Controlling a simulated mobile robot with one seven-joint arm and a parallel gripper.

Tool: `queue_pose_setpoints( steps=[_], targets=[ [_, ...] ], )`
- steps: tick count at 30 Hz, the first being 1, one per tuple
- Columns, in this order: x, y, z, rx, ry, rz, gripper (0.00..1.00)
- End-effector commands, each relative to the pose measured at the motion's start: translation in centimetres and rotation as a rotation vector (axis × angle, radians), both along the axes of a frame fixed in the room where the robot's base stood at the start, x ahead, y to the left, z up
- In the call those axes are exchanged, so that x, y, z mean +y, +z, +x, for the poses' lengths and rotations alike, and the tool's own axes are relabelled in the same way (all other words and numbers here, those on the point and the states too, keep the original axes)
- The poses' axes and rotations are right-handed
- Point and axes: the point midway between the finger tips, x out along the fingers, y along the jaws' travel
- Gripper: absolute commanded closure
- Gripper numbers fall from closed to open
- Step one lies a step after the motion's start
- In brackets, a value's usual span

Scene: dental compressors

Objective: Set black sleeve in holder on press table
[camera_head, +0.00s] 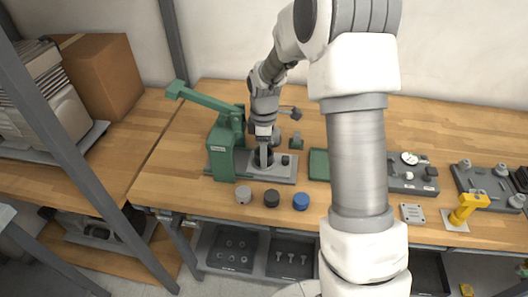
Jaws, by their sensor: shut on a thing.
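My gripper (264,153) points down over the grey base plate (284,172) of the green press (222,150). It is shut on a dark piece (259,160), which looks like the black sleeve. The piece is at or just above the plate, and I cannot tell whether it touches. The fingers partly cover it, and any holder under it is hidden. A small dark part (285,160) sits on the plate right of my gripper.
A grey cylinder (243,194), a black one (272,199) and a blue one (301,201) stand in front of the press. A green tray (319,164) lies to its right. Grey fixtures (411,178) and a yellow device (465,207) are farther right.

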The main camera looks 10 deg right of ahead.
Motion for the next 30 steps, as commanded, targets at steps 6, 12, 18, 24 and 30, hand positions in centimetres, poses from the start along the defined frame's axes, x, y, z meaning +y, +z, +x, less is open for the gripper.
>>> queue_pose_setpoints(
  steps=[6,12,18,24,30],
  targets=[
    [-0.01,-0.03,-0.01,0.001,0.000,0.000,0.94],
    [-0.02,-0.26,-0.04,0.001,0.000,0.000,0.94],
    [-0.02,-0.64,-0.09,0.003,0.000,0.000,0.94],
    [-0.03,-0.83,-0.18,0.005,0.000,0.000,0.94],
    [-0.06,-0.99,-0.27,0.007,0.000,0.000,0.94]
  ],
)
